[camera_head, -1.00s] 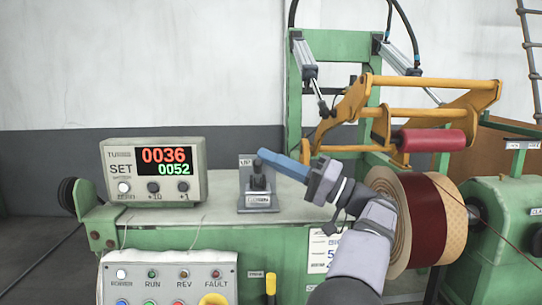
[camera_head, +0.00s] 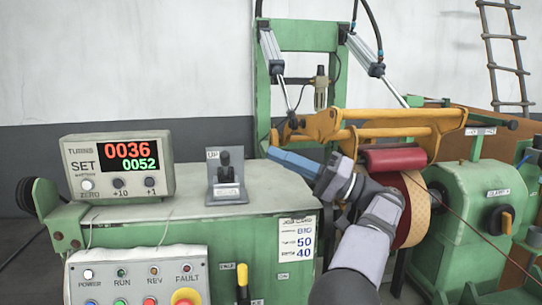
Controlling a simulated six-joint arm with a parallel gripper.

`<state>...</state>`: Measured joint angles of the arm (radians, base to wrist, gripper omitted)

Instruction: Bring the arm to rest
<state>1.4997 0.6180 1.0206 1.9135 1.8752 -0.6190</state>
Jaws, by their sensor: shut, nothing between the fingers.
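My gripper (camera_head: 275,155), with blue fingers, is shut and empty. It is at mid-picture, to the right of the black lever (camera_head: 225,170) and apart from it in the picture. My arm comes up from the bottom edge and hides part of the coil (camera_head: 416,205) on the winding machine. The lever stands nearly upright on its grey plate. The red roller (camera_head: 395,158) on the yellow swing frame (camera_head: 400,131) is down at the top of the coil; whether it touches I cannot tell.
The counter box (camera_head: 118,166) shows 0036 over 0052. A button panel (camera_head: 140,281) is at lower left, and a yellow-topped handle (camera_head: 242,275) stands near the bottom. The green headstock (camera_head: 470,195) is at right. The bench top around the lever is clear.

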